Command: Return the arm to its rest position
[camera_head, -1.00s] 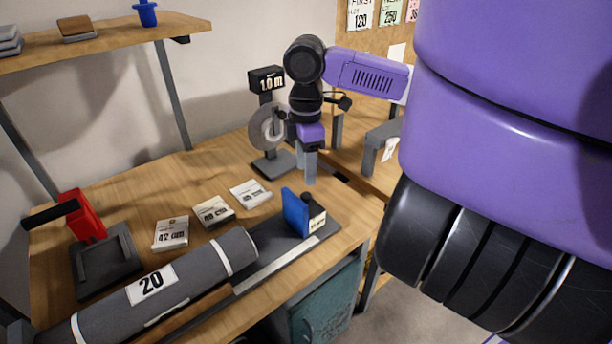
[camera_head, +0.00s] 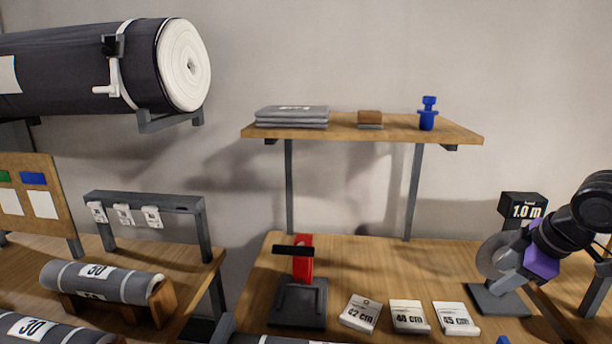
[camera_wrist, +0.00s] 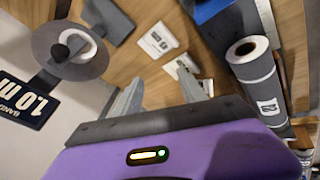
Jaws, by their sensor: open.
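My arm shows at the right edge of the head view, with black joints and a purple wrist. My gripper (camera_head: 506,281) points down and to the left, in front of the tape stand (camera_head: 497,301) with its "1.0 m" sign (camera_head: 522,209). In the wrist view my gripper (camera_wrist: 160,92) has its two grey fingers spread apart with nothing between them. The tape stand's round disc (camera_wrist: 70,62) is left of the fingers there. I cannot tell whether the gripper touches the stand.
A wall shelf (camera_head: 340,131) hangs above. The grey roll (camera_wrist: 258,85) is at the right in the wrist view. Other rolls (camera_head: 100,281) rest at the left.

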